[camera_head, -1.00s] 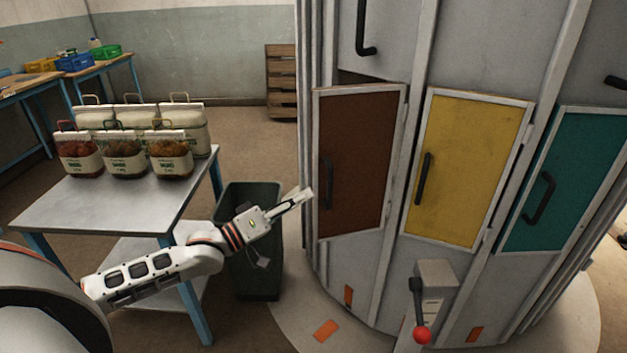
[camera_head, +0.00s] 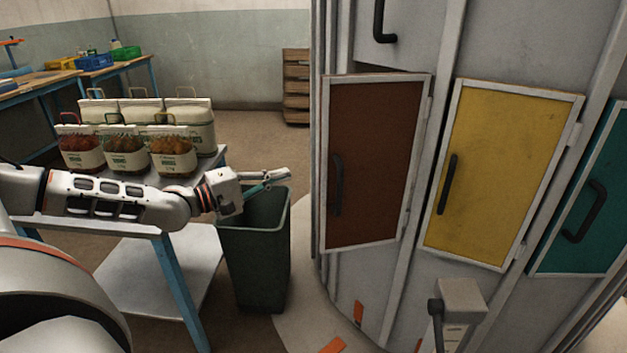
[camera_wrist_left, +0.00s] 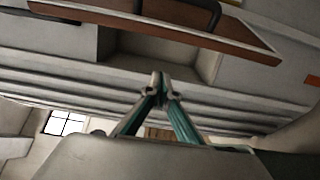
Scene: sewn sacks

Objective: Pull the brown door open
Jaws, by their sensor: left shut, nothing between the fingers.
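The brown door (camera_head: 372,160) is on the grey rounded cabinet, left of the yellow door, with a dark upright handle (camera_head: 337,184) near its left edge. It stands ajar. In the left wrist view the brown door (camera_wrist_left: 165,32) juts out from the cabinet front, with an open recess (camera_wrist_left: 165,62) behind it. My left gripper (camera_head: 287,175) is left of the door, apart from it, above the dark bin. Its fingers are shut and empty; the fingertips also show in the left wrist view (camera_wrist_left: 160,84). My right gripper is not in view.
A yellow door (camera_head: 500,170) and a teal door (camera_head: 585,205) are to the right. A dark green bin (camera_head: 255,250) stands below my left gripper. A metal table (camera_head: 75,225) holding several filled sacks (camera_head: 125,160) is at left. A lever box (camera_head: 458,300) stands in front of the cabinet.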

